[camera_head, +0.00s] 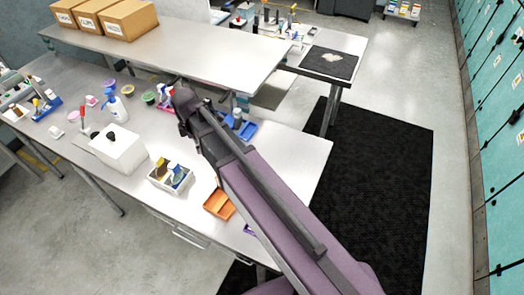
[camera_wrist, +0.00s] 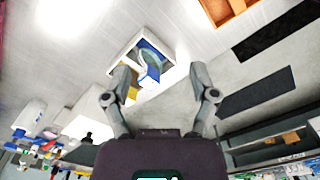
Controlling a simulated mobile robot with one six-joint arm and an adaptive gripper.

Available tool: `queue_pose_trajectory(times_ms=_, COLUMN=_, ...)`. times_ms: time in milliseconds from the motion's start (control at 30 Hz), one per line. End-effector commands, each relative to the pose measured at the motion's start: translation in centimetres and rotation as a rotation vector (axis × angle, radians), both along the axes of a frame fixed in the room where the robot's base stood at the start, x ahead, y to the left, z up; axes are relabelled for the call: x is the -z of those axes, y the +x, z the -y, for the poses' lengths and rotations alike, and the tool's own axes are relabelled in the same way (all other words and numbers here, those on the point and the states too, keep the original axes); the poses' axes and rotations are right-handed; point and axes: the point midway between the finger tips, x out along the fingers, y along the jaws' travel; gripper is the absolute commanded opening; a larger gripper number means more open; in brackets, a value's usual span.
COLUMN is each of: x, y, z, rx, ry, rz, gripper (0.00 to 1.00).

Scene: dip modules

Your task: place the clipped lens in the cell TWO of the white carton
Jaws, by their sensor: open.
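The white carton (camera_head: 156,184) stands on the workbench, left of my arm in the head view. It also shows in the wrist view (camera_wrist: 113,72), beyond my fingertips. A teal disc with a blue clip, seemingly the clipped lens (camera_wrist: 149,57), shows at the carton. It looks tilted in the head view (camera_head: 177,177). Whether it is seated in a cell or leaning is unclear. A yellow piece (camera_head: 160,165) is also in the carton. Cell labels are not readable. My gripper (camera_wrist: 160,72) is open, its fingers apart with nothing seen clamped between them.
A white box (camera_head: 118,150) stands left of the carton. An orange tray (camera_head: 218,204) lies to its right, and a blue bin (camera_head: 240,128) is behind my arm. Spray bottles and small bowls stand farther back below a raised shelf (camera_head: 180,48). The bench's right end is clear.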

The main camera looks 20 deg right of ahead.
Motion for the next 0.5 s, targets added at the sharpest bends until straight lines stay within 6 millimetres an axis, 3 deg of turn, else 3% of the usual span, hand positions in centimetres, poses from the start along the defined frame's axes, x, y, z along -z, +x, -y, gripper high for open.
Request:
queue_pose_trajectory(times_ms=100, x=0.0, y=-1.2, z=3.3, rx=0.214, ry=0.000, rz=0.000, gripper=0.75)
queue_pose_trajectory(times_ms=500, x=0.0, y=-4.8, z=12.6, rx=0.934, ry=-0.001, rz=0.000, gripper=0.75)
